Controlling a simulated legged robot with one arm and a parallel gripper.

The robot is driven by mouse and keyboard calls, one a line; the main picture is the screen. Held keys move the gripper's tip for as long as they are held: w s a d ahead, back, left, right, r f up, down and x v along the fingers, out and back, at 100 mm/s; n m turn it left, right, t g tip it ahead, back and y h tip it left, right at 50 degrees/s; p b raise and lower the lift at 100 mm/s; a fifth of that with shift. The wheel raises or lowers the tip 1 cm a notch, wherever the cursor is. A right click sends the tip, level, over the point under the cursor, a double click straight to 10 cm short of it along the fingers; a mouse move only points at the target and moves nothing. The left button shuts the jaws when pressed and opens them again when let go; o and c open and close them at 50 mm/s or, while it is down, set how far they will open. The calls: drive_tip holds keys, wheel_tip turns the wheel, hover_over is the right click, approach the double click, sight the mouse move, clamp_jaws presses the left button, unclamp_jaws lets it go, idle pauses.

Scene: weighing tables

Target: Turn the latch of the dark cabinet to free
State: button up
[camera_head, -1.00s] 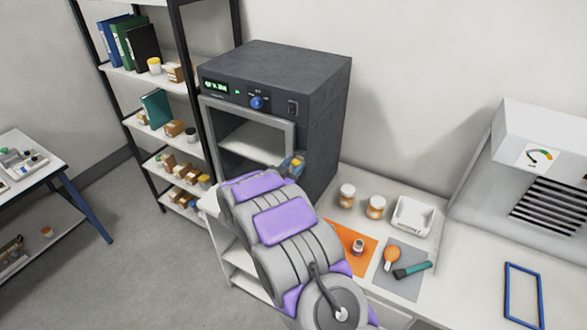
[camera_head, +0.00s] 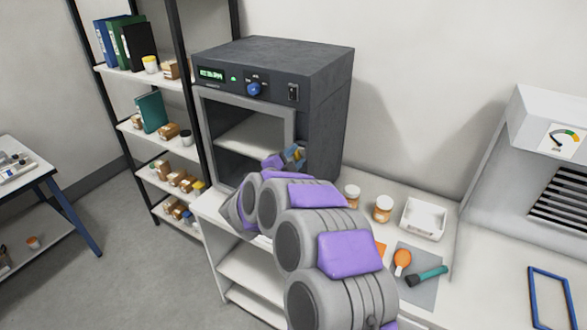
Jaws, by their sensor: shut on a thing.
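The dark cabinet (camera_head: 328,105) stands on the white bench, with a small display, a blue knob (camera_head: 254,89) and a switch on its upper front. Below these is a grey-framed front (camera_head: 246,102) with a pale shelf showing inside. My gripper (camera_head: 296,154) is at the right edge of this frame, around mid height. It is shut on a small part there, taken to be the latch, which my gripper and arm mostly hide. A bit of yellow and blue shows at the gripper's end. The latch's angle cannot be made out.
Jars (camera_head: 383,209), a white tray (camera_head: 424,218), an orange scoop (camera_head: 402,262) and a teal torch (camera_head: 427,276) lie on the bench right of my arm. A shelf rack (camera_head: 118,68) stands close left of the cabinet.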

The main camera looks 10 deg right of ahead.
drive_tip(key=m+b, duration=0.6)
drive_tip(key=shift+f+b, duration=0.25)
drive_tip(key=shift+b, duration=0.1)
drive_tip(key=shift+m, duration=0.3)
drive_tip(key=o, duration=1)
drive_tip(key=shift+r, duration=0.1)
drive_tip(key=shift+o, duration=0.2)
drive_tip(key=p+v, duration=0.2)
drive_tip(key=v, duration=1.5)
drive_tip(key=shift+a+p, duration=0.2)
drive_tip(key=shift+p, duration=0.2)
